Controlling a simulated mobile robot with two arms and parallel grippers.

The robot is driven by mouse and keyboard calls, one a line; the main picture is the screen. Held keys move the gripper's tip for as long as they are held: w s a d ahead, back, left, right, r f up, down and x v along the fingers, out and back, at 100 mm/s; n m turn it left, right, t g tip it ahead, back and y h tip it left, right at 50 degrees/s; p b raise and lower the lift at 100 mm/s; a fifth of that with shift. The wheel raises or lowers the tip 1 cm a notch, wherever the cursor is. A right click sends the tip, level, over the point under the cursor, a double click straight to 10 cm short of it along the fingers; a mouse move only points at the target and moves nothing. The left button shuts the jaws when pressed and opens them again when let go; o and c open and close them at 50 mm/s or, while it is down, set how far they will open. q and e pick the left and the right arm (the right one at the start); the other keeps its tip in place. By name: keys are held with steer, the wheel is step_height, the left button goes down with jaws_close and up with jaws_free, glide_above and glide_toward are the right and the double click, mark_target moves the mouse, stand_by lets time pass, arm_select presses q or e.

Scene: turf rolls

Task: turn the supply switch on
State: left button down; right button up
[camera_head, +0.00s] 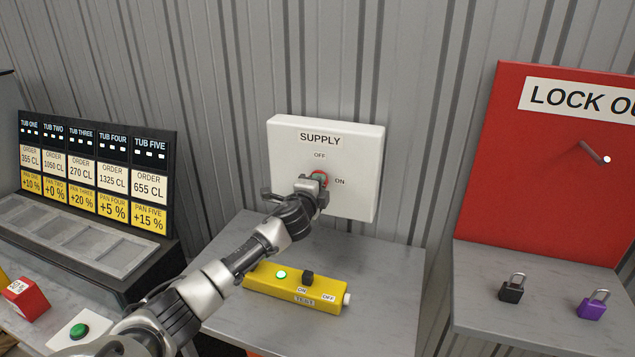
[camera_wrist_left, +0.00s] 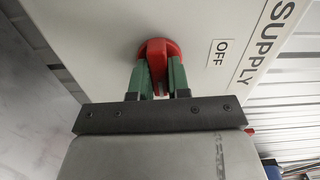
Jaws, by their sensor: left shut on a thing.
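The white supply box (camera_head: 355,190) is on the ribbed wall, with OFF above its red switch (camera_head: 322,176) and ON to the right of it. My left gripper (camera_head: 318,187) reaches the switch from the front and hides much of it. In the left wrist view, the gripper's two green-padded fingers (camera_wrist_left: 160,80) are shut on the switch's red handle (camera_wrist_left: 157,52), one on each side. The OFF label (camera_wrist_left: 220,52) is to the right of the handle there, and ON does not show. I cannot tell which label the handle points to. My right gripper is not in view.
A yellow test box (camera_head: 290,289) with a lit green lamp lies on the grey shelf (camera_head: 385,275) below. At right, a red lockout board (camera_head: 560,170) has a peg, with black (camera_head: 512,289) and purple (camera_head: 593,305) padlocks in front. A tub display (camera_head: 95,170) stands left.

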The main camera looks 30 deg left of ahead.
arm_select(q)
steer(key=shift+f+m, duration=0.1)
steer(key=shift+m, duration=0.3)
steer(key=c, duration=1.1)
jaws_free()
steer(key=b+v, duration=0.1)
steer(key=v, duration=1)
steer(key=shift+b, duration=0.4)
steer(key=shift+f, duration=0.1)
